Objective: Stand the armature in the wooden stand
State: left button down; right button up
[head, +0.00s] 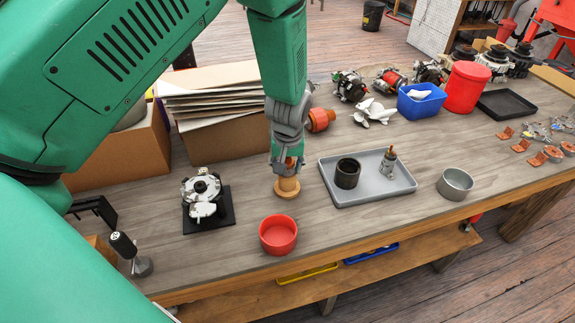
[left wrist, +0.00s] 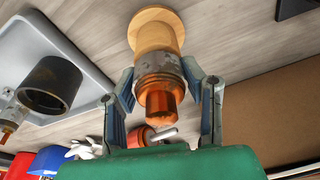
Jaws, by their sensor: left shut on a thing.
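The wooden stand (head: 287,190), a round base with a short post, stands on the bench in the middle of the head view. It also shows at the top of the left wrist view (left wrist: 155,32). My left gripper (head: 287,163) is directly above it, pointing down. In the left wrist view its two fingers (left wrist: 161,80) are shut on the armature (left wrist: 160,98), a grey metal body with a copper end facing the camera. The armature is in line with the stand's post and looks touching its top. How deep it sits is hidden. My right gripper is not in view.
A red bowl (head: 278,235) stands just in front of the stand. A grey tray (head: 335,195) with a dark ring and a small part is to the right. An alternator housing (head: 202,192) on a black plate is to the left. Cardboard boxes (head: 222,150) stand behind.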

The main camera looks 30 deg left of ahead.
pick_arm(q)
jog(key=shift+s+d+f, duration=0.1)
jog(key=shift+s+f, duration=0.15)
dwell(0.5)
jog(key=c, duration=0.9)
grip_release()
jog(key=shift+w, duration=0.2)
jog(key=shift+r, duration=0.45)
jog(key=r, duration=0.3)
jog(key=s+d+r, duration=0.1)
jog(key=r, duration=0.6)
jog(key=shift+s+d+r, duration=0.15)
jog(key=shift+s+r, duration=0.05)
jog(key=shift+r, duration=0.15)
notch_tip(320, 180, up, 4)
jog(key=p, duration=0.5)
send_over(289, 168)
